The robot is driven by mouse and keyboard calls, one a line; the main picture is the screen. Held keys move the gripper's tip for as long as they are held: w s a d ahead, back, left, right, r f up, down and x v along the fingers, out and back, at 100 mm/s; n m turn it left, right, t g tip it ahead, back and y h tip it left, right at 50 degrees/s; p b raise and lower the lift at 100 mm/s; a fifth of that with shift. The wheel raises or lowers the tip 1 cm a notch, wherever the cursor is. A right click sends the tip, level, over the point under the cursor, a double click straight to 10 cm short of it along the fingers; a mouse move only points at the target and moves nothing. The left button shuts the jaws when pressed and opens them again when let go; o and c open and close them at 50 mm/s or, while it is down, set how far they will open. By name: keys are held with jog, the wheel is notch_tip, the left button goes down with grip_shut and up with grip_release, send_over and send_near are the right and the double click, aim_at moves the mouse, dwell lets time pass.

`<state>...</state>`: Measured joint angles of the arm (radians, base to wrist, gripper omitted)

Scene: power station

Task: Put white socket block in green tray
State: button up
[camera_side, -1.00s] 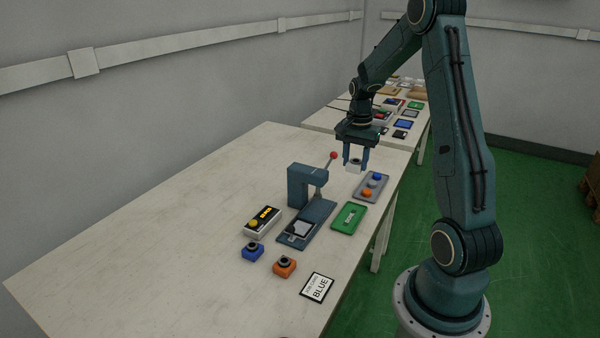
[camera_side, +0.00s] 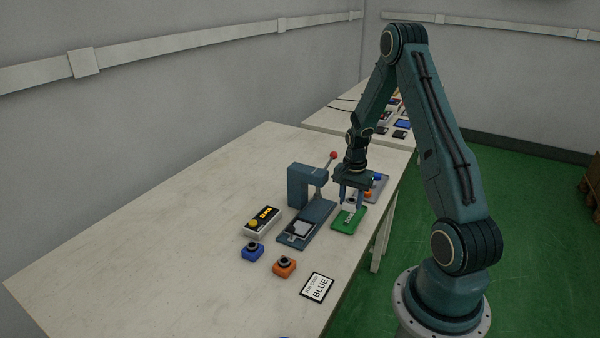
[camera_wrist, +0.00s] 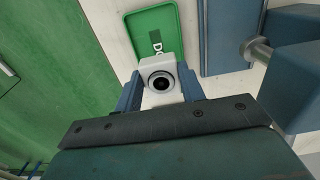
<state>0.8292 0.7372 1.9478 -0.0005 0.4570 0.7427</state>
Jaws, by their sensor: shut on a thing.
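The white socket block (camera_wrist: 158,68), with a dark round socket on its top, is between the two fingers of my gripper (camera_wrist: 160,90). My gripper is shut on it. In the side view my gripper (camera_side: 352,198) is above the far part of the green tray (camera_side: 347,222), and the block shows only as a small pale patch between the fingers. In the wrist view the green tray (camera_wrist: 141,20) shows just beyond the block, with white lettering partly hidden. I cannot tell how high the block is above the tray.
Left of the tray stands a blue-grey lever press (camera_side: 306,187) with a red knob. A grey tray (camera_side: 377,188) with coloured pieces lies behind my gripper. The table's left part is clear.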

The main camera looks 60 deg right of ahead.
aim_at(351, 201)
jog(key=shift+f, duration=1.9)
jog(key=o, duration=1)
jog(key=shift+f, duration=0.1)
notch_tip(351, 201, up, 12)
jog(key=shift+r, duration=0.15)
jog(key=shift+a+r, duration=0.1)
